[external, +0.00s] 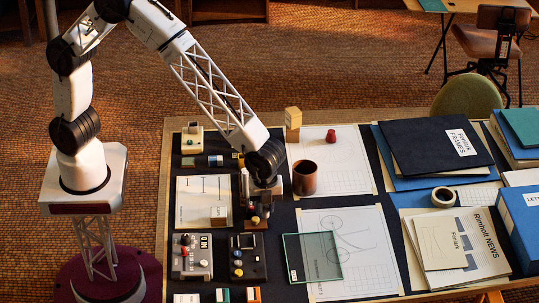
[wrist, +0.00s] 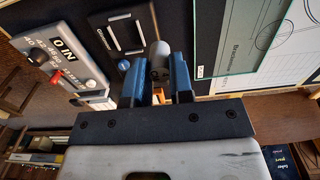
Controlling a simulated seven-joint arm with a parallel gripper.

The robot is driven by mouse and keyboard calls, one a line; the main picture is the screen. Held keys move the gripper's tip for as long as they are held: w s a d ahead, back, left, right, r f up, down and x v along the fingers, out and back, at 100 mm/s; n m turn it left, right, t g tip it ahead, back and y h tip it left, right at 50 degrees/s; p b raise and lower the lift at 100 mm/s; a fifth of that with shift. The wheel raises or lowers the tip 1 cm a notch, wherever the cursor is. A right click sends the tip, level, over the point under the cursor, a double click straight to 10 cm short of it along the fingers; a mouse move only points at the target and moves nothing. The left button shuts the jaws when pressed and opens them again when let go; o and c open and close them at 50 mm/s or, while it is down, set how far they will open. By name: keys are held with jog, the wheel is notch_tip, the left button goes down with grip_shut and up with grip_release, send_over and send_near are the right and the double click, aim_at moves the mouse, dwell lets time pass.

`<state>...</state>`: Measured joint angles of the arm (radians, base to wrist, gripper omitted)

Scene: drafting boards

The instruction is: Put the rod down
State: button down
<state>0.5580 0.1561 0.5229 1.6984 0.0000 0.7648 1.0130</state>
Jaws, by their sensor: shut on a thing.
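My gripper (wrist: 157,78) shows in the wrist view with its two blue fingers closed around a grey, round-ended rod (wrist: 160,50). The rod's rounded end sticks out past the fingertips; most of the rest is hidden between the fingers. In the external view my gripper (external: 260,208) points down over the dark board (external: 279,218), left of the bicycle drawing. The rod is too small and covered to make out there. I cannot tell whether the rod touches the board.
A black panel with a square window (external: 247,270) and a grey switch box (external: 192,266) lie in front of my gripper. A glass sheet (external: 312,257) lies to the right. A brown cup (external: 304,178) stands behind right. Books and folders (external: 430,146) fill the right side.

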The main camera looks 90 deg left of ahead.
aim_at(267, 217)
notch_tip(267, 217, down, 5)
jog(key=shift+f, duration=0.1)
jog(key=shift+w, duration=0.15)
dwell(0.3)
jog(key=w+d, duration=0.2)
jog(key=w, duration=0.2)
jog(key=w+d+f, duration=0.1)
jog(key=w+d, duration=0.2)
jog(key=w, duration=0.2)
jog(key=w+d, duration=0.3)
jog(key=w, duration=0.1)
jog(key=shift+w+d+f, duration=0.1)
jog(key=shift+w+f, duration=0.05)
jog(key=shift+w, duration=0.1)
jog(key=shift+f, duration=1.75)
jog(key=shift+f, duration=0.2)
jog(key=c, duration=1)
grip_release()
